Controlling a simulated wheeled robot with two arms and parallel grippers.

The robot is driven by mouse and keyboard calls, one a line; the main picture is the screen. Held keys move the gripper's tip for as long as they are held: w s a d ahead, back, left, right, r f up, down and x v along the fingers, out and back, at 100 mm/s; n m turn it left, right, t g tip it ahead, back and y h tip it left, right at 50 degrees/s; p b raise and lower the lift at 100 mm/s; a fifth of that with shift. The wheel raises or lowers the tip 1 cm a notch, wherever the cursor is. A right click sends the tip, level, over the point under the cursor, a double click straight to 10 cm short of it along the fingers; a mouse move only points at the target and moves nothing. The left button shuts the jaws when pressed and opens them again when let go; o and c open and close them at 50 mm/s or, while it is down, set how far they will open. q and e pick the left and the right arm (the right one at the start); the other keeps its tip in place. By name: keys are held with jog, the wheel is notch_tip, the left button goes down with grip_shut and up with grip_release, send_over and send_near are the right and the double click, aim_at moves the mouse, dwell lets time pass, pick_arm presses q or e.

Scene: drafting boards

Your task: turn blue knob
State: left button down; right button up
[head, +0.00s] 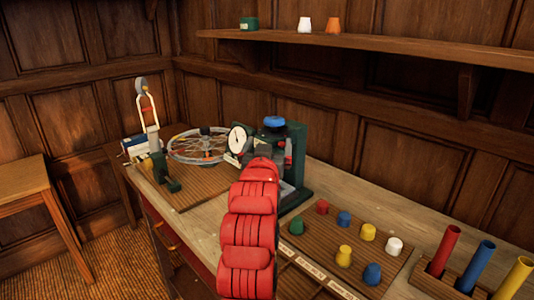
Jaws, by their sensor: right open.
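A blue knob (274,121) sits on top of a dark green machine (297,160) at the back of the bench. A white round dial (237,139) stands just left of it. My right arm is red and reaches up from the bottom middle. My right gripper (267,140) is open at its far end, in front of the machine and just below the knob in the picture. The arm hides the machine's lower front. I cannot tell whether the fingers touch the knob. My left gripper is not in view.
A pegboard (315,243) with several coloured pegs lies right of my arm. A rack (433,283) holds red, blue and yellow tubes at the far right. A spoked wheel (198,146) and a stand (153,137) are at the left. A shelf (400,44) hangs above.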

jog(key=shift+s+a, duration=0.15)
jog(key=shift+s, duration=1.4)
